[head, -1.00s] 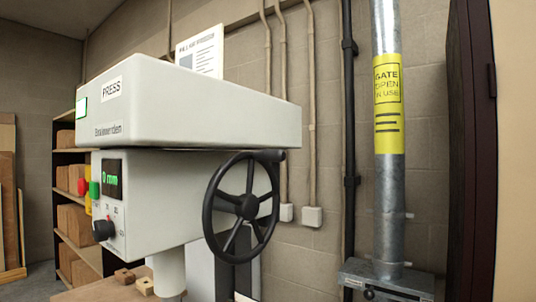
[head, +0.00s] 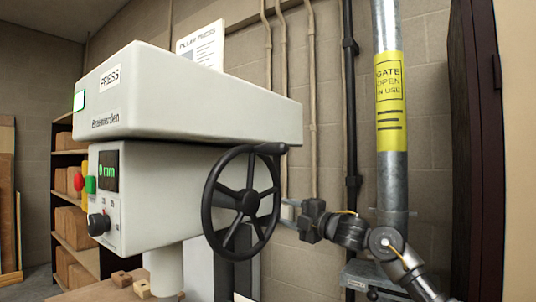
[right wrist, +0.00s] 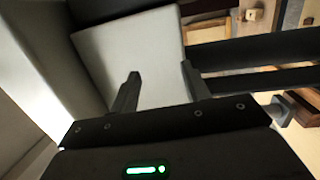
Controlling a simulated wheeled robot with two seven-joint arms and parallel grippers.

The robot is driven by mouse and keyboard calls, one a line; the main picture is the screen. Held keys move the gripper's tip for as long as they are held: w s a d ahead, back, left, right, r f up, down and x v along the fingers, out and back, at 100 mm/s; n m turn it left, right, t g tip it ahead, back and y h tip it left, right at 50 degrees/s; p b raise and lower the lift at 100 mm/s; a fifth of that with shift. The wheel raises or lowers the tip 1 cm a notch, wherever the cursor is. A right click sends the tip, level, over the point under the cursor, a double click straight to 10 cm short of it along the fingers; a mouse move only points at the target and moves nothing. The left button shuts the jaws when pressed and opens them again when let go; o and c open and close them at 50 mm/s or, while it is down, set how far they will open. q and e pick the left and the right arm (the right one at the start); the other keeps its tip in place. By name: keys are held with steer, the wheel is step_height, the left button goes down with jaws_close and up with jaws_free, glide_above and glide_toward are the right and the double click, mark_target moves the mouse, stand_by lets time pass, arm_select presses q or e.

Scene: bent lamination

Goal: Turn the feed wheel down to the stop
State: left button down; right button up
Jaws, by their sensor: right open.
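The black feed wheel (head: 246,202) is on the right side of the white press (head: 190,105). It has several spokes, and its handle (head: 271,149) sits at the upper right of the rim. The green display (head: 108,170) on the press front reads 0 mm. My right gripper (head: 284,217) is just right of the wheel's rim, pointing left toward it; any contact cannot be told. In the right wrist view its fingers (right wrist: 160,84) are apart with nothing between them. Dark bars, probably part of the wheel (right wrist: 265,54), lie right of the fingers. My left gripper is not in view.
A galvanised pipe (head: 391,175) with a yellow sign stands behind my right arm. Shelves with boxes (head: 74,222) are at the left. Small wooden blocks (head: 142,288) lie on the table below the press. Conduits run up the back wall.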

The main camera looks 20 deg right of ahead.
steer(key=s+a+r+n+y, duration=0.1)
steer(key=s+r+n, duration=0.3)
steer(key=s+r, duration=0.5)
steer(key=n+g+y, duration=0.1)
steer(key=n+g, duration=0.1)
steer(key=n, duration=0.7)
glide_toward(268, 148)
steer(key=w+d+r, duration=0.1)
steer(key=w+r, duration=0.2)
steer(key=w, duration=0.1)
steer(key=s+f+n+h, duration=0.1)
steer(key=s+f+n, duration=0.1)
steer(key=s+n, duration=0.15)
steer(key=shift+n, duration=0.25)
steer(key=p+x, duration=0.3)
steer(key=x, duration=0.6)
steer(key=shift+w+a+f, duration=0.15)
steer(key=shift+w+a, duration=0.1)
steer(key=shift+x, duration=0.8)
steer(key=shift+f, duration=0.15)
steer(key=shift+s, duration=0.1)
jaws_close()
